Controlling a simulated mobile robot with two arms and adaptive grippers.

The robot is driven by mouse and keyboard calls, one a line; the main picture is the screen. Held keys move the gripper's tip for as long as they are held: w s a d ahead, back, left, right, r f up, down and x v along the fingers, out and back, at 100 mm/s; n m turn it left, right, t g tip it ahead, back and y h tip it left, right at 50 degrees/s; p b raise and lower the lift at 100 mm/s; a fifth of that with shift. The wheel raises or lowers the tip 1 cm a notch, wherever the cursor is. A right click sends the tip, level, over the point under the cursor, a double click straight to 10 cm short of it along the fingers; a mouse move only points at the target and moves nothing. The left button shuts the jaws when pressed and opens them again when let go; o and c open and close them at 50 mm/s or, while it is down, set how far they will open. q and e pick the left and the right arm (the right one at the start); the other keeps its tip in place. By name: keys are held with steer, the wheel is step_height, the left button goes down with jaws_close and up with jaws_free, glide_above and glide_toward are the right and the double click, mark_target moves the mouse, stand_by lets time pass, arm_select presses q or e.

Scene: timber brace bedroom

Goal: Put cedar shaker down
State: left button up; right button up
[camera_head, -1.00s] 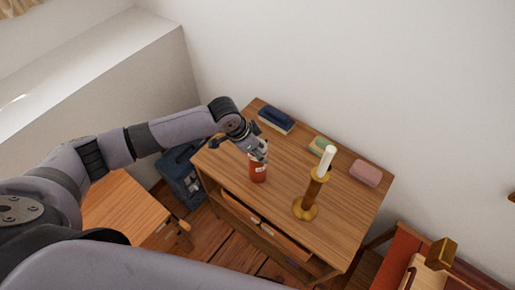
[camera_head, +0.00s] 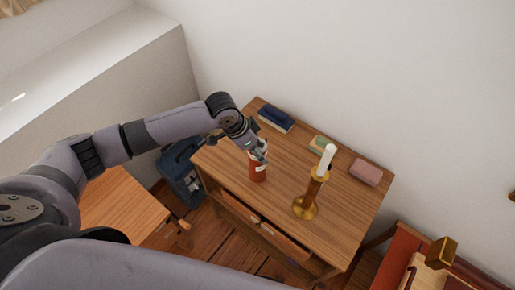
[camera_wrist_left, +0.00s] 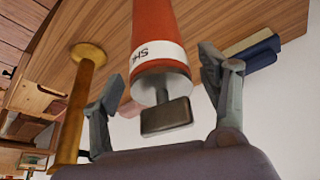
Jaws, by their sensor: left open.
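The cedar shaker is a red-brown cylinder with a white label (camera_head: 258,172). It stands upright on the wooden desk (camera_head: 290,167), near its front left part. My left gripper (camera_head: 258,150) is at the top of the shaker, coming in from the left and above. In the left wrist view the shaker (camera_wrist_left: 163,40) lies between the two fingers, its label partly readable, and the fingers (camera_wrist_left: 168,95) stand apart from it with gaps on both sides. The gripper is open. My right gripper is not in view.
A brass candlestick with a white candle (camera_head: 312,193) stands to the right of the shaker. Dark blue books (camera_head: 276,119), a green item (camera_head: 322,146) and a pink item (camera_head: 365,172) lie along the back edge. The desk's middle is clear.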

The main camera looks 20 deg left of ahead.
arm_select(q)
steer(key=b+v, duration=0.1)
steer(key=v, duration=0.9)
steer(key=shift+a+r, duration=0.2)
steer(key=shift+r, duration=0.15)
steer(key=shift+s, duration=0.1)
